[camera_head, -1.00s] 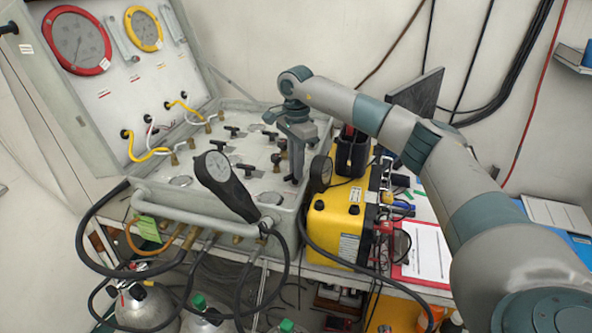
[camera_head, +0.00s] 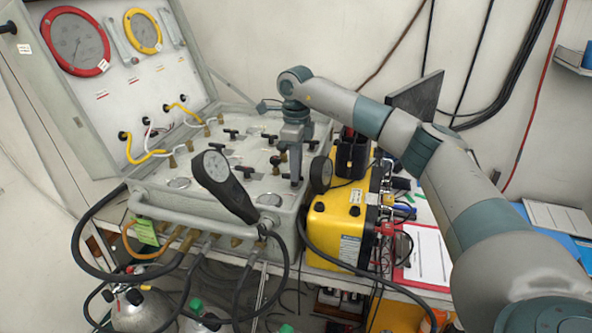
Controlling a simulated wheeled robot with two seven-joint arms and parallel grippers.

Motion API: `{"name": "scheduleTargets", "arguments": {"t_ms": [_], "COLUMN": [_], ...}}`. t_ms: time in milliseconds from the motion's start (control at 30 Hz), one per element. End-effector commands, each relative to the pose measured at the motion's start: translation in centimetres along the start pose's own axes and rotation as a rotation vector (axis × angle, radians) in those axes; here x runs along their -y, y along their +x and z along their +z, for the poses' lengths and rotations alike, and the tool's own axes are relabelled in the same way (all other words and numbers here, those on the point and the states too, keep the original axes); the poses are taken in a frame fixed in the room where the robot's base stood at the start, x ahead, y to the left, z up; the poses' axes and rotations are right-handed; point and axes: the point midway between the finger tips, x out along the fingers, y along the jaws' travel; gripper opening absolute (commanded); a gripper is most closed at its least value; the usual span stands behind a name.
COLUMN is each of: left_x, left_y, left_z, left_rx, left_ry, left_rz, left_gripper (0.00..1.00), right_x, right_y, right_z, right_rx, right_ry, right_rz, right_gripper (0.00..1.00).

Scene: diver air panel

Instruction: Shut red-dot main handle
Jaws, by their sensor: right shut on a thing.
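The air panel (camera_head: 222,183) is a grey open case with several dark T-shaped valve handles on its top face. My right gripper (camera_head: 295,178) points down at the panel's right side. It is shut on a dark valve handle there, which the fingers mostly hide. I cannot make out a red dot on this handle, nor its exact angle. Other dark handles (camera_head: 269,136) stand free to the left of the gripper. My left gripper is not in view.
A handheld black gauge (camera_head: 215,168) stands up at the panel's front. A yellow box (camera_head: 338,228) with a black holder (camera_head: 352,155) stands close to the right of the gripper. Hoses hang over the front edge. The open lid (camera_head: 95,95) rises at the left.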

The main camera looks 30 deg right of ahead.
Motion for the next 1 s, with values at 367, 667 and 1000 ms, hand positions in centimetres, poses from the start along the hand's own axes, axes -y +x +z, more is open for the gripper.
{"name": "scheduleTargets", "arguments": {"t_ms": [367, 667, 1000], "left_x": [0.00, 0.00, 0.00], "left_y": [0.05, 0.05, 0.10], "left_z": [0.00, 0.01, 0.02], "left_rx": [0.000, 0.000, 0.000], "left_ry": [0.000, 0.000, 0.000], "left_rz": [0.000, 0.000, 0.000], "left_gripper": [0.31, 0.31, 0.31], "right_x": [0.10, 0.10, 0.03], "right_y": [-0.23, -0.24, -0.15], "right_z": [0.02, 0.04, 0.02], "right_rx": [0.003, 0.004, 0.002], "right_ry": [0.051, 0.050, 0.047], "right_rz": [-0.004, -0.003, -0.001], "right_gripper": [0.00, 0.29, 0.29]}}
